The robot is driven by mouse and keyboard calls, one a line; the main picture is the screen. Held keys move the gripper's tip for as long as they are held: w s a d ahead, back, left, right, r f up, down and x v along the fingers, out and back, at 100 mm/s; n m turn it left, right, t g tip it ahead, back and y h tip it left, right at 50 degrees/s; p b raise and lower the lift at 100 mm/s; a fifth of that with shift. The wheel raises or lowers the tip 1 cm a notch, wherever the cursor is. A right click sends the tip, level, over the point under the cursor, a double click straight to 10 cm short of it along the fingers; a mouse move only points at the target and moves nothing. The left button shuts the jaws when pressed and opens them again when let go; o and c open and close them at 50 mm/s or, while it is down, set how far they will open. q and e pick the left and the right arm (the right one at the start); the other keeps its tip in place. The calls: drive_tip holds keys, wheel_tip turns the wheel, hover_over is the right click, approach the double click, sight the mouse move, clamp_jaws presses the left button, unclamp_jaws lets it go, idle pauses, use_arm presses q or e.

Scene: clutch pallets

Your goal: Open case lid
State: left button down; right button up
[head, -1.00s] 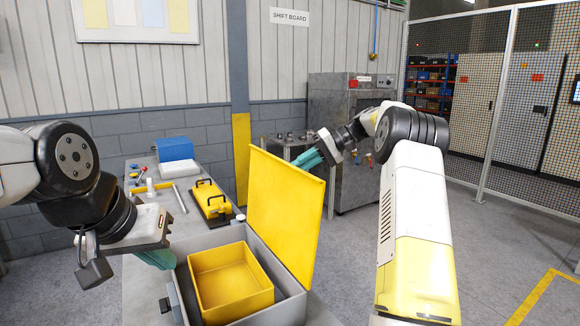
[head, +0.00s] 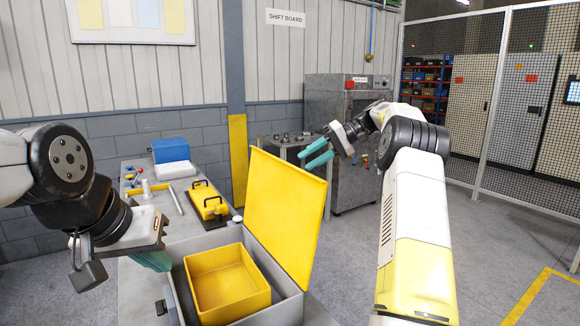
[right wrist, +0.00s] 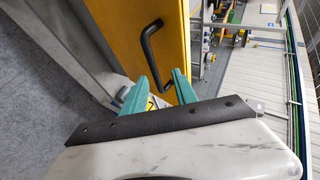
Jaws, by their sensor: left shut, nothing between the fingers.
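The grey case (head: 168,292) stands on the bench with its yellow lid (head: 287,212) raised, tilted back steeply on the right side. An open yellow bin (head: 228,302) sits inside the case. My right gripper (head: 306,158) is open and empty by the lid's upper right corner, its teal fingers spread. In the right wrist view, the fingers (right wrist: 165,80) show near the lower end of a black handle (right wrist: 148,45) on a yellow panel, likely the lid's outer face; I cannot tell if they touch it. My left gripper (head: 165,266) is shut and empty at the case's left rim.
Behind the case are a yellow block with black handles (head: 206,203), a blue box (head: 168,150) and small tools. A grey machine (head: 345,125) and a side table with small parts stand beyond the lid. A mesh fence (head: 480,130) runs at the right. The right floor is clear.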

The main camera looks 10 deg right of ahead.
drive_tip(key=shift+v, duration=1.2)
